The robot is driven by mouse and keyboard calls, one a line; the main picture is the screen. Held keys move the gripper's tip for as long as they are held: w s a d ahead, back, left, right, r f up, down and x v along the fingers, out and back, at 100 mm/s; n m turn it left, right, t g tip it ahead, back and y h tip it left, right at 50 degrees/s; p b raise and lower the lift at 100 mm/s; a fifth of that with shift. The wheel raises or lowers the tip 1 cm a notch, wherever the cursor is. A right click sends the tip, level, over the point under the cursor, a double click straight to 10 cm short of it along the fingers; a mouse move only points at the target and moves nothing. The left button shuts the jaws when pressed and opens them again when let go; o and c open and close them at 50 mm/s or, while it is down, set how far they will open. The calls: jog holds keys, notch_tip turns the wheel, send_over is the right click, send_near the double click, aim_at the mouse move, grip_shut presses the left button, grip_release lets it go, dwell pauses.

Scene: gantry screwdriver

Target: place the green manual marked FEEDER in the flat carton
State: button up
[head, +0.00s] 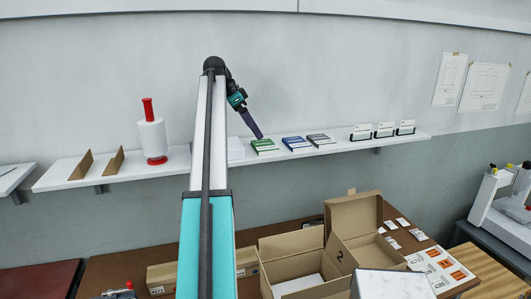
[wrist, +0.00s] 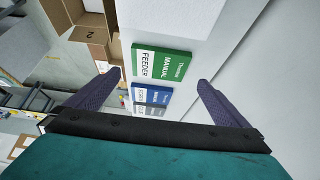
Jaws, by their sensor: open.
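The green manual (head: 264,146) lies flat on the wall shelf, at the left end of a row of manuals. In the wrist view the green manual (wrist: 161,64) shows the words MANUAL and FEEDER, beyond and between my fingers. My gripper (head: 260,137) is just above the green manual in the head view; in the wrist view my gripper (wrist: 153,88) has its two fingers wide apart with nothing between them. The open flat carton (head: 290,244), with a 2 on its flap, stands on the brown table below the shelf. A white sheet or pad lies inside it.
A blue manual (head: 297,144) and a grey manual (head: 323,140) lie right of the green one. A white box (head: 235,148) is close on its left. A white spool with red ends (head: 152,137) stands further left. Small labelled cards (head: 383,130) stand at the right.

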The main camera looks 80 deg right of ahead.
aim_at(264, 145)
jog(key=shift+b+x, duration=0.35)
jog(key=shift+x, duration=0.7)
jog(key=shift+s+f, duration=0.1)
jog(key=shift+s, duration=0.05)
jog(key=p+x, duration=0.2)
jog(key=shift+s+f, duration=0.15)
jog(key=shift+f, duration=0.1)
jog(key=shift+p+x, duration=0.5)
jog(key=shift+x, duration=0.65)
jog(key=shift+c, duration=0.3)
jog(key=c, duration=0.9)
jog(key=shift+o, duration=0.2)
